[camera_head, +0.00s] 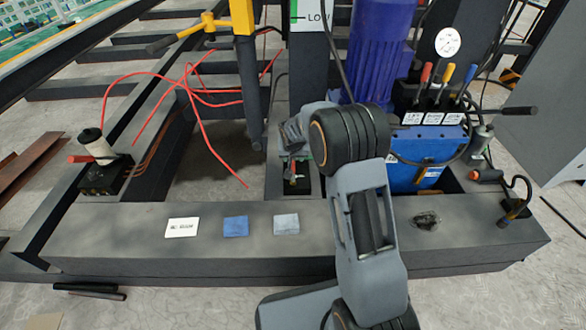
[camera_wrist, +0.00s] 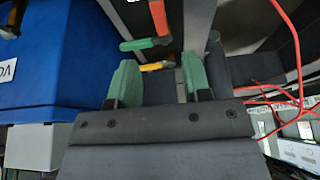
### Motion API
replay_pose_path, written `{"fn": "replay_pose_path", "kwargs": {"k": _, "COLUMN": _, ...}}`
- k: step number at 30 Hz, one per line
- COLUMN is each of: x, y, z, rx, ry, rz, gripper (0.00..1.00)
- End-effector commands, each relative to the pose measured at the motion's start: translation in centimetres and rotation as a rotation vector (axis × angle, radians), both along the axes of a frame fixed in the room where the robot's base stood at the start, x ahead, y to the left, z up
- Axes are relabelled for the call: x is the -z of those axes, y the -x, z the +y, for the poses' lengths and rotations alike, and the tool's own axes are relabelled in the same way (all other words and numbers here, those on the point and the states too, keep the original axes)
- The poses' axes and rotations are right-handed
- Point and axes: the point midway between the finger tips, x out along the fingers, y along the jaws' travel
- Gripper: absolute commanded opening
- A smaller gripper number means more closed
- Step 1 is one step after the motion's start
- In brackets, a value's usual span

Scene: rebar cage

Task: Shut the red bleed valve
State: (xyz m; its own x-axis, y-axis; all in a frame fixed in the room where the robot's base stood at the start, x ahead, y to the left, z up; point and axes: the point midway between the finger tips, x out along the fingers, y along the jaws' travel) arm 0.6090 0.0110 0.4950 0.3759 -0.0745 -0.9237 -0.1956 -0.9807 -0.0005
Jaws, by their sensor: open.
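In the wrist view a red handle (camera_wrist: 159,18) stands at the top centre, ahead of my gripper. A green-ended lever (camera_wrist: 137,45) and a yellow-orange lever (camera_wrist: 158,66) lie just below it, nearer my fingers. I cannot tell for sure which part is the bleed valve. My gripper (camera_wrist: 160,78) is open, with its green fingertips apart. The yellow lever shows between and just beyond the tips, and the red handle is farther off. In the head view a small red part (camera_head: 292,170) shows beside my arm, which hides much of that spot.
A blue tank (camera_wrist: 60,50) stands close on the left in the wrist view. In the head view, red, yellow and blue levers (camera_head: 447,74) stand under a gauge (camera_head: 447,42). Red hoses (camera_head: 205,125) trail at left. The front beam (camera_head: 150,245) carries flat cards.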

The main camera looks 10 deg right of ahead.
Motion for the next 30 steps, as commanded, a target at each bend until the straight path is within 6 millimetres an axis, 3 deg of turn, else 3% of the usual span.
{"fn": "replay_pose_path", "kwargs": {"k": 1, "x": 1.6, "y": -0.3, "z": -0.1, "rx": 0.0, "ry": 0.0, "rz": 0.003, "gripper": 0.45}}
{"fn": "replay_pose_path", "kwargs": {"k": 6, "x": 4.6, "y": -1.6, "z": -0.3, "rx": -0.001, "ry": 0.0, "rz": 0.001, "gripper": 0.45}}
{"fn": "replay_pose_path", "kwargs": {"k": 15, "x": 8.2, "y": -3.2, "z": -0.7, "rx": -0.001, "ry": 0.0, "rz": 0.001, "gripper": 0.45}}
{"fn": "replay_pose_path", "kwargs": {"k": 30, "x": 9.2, "y": -3.7, "z": -0.8, "rx": -0.001, "ry": 0.0, "rz": 0.0, "gripper": 0.45}}
